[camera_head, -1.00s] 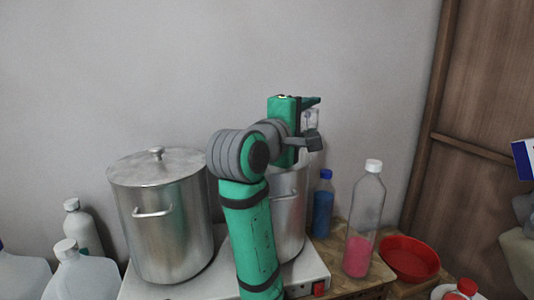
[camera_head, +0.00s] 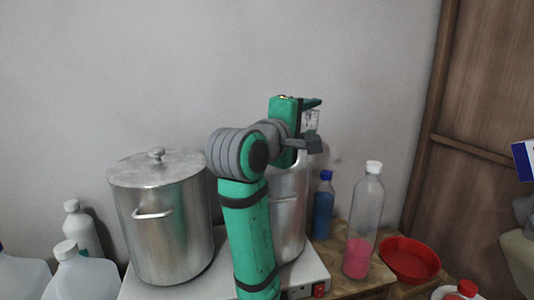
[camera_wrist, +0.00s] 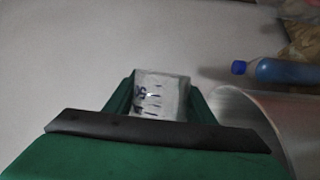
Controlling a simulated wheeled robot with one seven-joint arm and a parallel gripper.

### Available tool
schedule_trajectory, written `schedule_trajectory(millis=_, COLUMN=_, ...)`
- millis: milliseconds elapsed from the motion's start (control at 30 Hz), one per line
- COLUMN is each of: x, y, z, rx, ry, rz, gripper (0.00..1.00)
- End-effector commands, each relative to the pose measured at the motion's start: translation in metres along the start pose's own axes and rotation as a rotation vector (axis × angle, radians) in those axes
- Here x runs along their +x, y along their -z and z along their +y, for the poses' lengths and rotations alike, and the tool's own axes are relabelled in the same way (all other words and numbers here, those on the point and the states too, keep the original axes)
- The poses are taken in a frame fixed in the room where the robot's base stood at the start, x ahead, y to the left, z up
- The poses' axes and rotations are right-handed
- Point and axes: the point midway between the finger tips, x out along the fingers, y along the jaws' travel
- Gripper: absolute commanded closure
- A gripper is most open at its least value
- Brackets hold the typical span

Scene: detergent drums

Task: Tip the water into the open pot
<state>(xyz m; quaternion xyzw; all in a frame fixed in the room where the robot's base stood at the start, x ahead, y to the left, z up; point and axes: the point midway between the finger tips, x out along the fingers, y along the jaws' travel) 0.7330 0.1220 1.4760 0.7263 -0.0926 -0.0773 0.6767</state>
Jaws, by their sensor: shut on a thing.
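My gripper (camera_head: 314,122) is shut on a small clear measuring cup (camera_head: 311,121) with dark markings. The cup also shows between the fingers in the wrist view (camera_wrist: 160,95). The water in it cannot be made out clearly. The open pot (camera_head: 290,205) is a tall steel pot behind my arm, and my gripper and the cup are above it. My arm hides much of this pot and its mouth. In the wrist view part of the pot (camera_wrist: 270,108) shows to the right of my gripper.
A lidded steel pot (camera_head: 165,220) stands left of my arm on a white hotplate (camera_head: 312,272). To the right are a blue bottle (camera_head: 322,210), a clear bottle with pink contents (camera_head: 360,225) and a red bowl (camera_head: 408,260). White jugs (camera_head: 80,275) stand at left.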

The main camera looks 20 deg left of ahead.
Motion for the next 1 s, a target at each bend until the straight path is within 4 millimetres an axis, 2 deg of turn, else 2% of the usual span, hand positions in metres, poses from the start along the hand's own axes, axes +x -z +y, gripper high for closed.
schedule_trajectory(millis=133, x=0.000, y=0.000, z=0.005, rx=0.121, ry=0.034, rz=-0.002, gripper=0.75)
schedule_trajectory(millis=300, x=0.006, y=-0.020, z=-0.006, rx=0.268, ry=0.076, rz=-0.012, gripper=0.75)
schedule_trajectory(millis=433, x=0.006, y=-0.017, z=0.000, rx=0.400, ry=0.116, rz=-0.015, gripper=0.75)
schedule_trajectory(millis=733, x=0.005, y=-0.015, z=-0.024, rx=0.687, ry=0.202, rz=-0.031, gripper=0.75)
schedule_trajectory(millis=867, x=0.006, y=-0.015, z=-0.017, rx=0.825, ry=0.242, rz=-0.036, gripper=0.75)
schedule_trajectory(millis=1000, x=0.009, y=-0.025, z=-0.029, rx=0.981, ry=0.290, rz=-0.045, gripper=0.75)
